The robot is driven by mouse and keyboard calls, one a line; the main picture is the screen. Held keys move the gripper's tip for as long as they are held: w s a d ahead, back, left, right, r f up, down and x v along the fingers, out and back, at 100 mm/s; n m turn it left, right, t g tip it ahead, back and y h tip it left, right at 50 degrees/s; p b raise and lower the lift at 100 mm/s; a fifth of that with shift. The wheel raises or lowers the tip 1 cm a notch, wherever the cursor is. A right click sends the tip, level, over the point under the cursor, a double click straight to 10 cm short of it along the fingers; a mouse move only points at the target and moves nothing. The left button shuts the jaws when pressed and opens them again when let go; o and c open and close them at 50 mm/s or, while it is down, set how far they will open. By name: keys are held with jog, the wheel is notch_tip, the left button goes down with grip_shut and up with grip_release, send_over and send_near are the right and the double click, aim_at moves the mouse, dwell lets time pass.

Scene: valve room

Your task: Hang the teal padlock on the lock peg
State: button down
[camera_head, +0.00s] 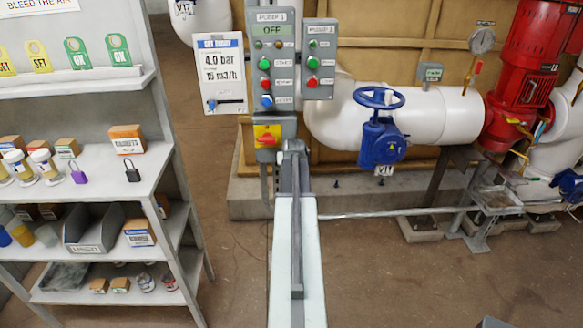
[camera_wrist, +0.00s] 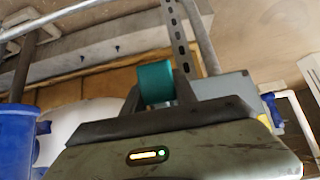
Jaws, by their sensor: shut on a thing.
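The teal padlock (camera_wrist: 156,83) shows in the wrist view between the two dark fingers of my gripper (camera_wrist: 159,92), which is shut on it. Its body is visible; I cannot make out its shackle. In the head view my gripper (camera_head: 293,150) is at the far end of my arm, just right of the grey isolator box (camera_head: 262,154) with its red switch on a yellow plate. The padlock is hidden there behind my arm. I cannot make out the lock peg in either view. A grey box (camera_wrist: 228,86) is right of the padlock in the wrist view.
A perforated metal strut (camera_wrist: 178,38) stands close to the fingers. The pump control boxes (camera_head: 274,60) are above the isolator. The blue valve (camera_head: 380,130) is to the right. Shelves (camera_head: 165,160) with a purple padlock (camera_head: 78,172) and a black padlock (camera_head: 132,171) are left.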

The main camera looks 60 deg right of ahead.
dwell(0.4)
jog(key=shift+w+d+f+b, duration=0.2)
jog(key=shift+d+f+b, duration=0.1)
jog(key=shift+f+b, duration=0.05)
jog(key=shift+f, duration=0.15)
dwell(0.3)
jog(key=shift+d+f, duration=0.1)
dwell(0.4)
jog(key=c, duration=0.9)
grip_release()
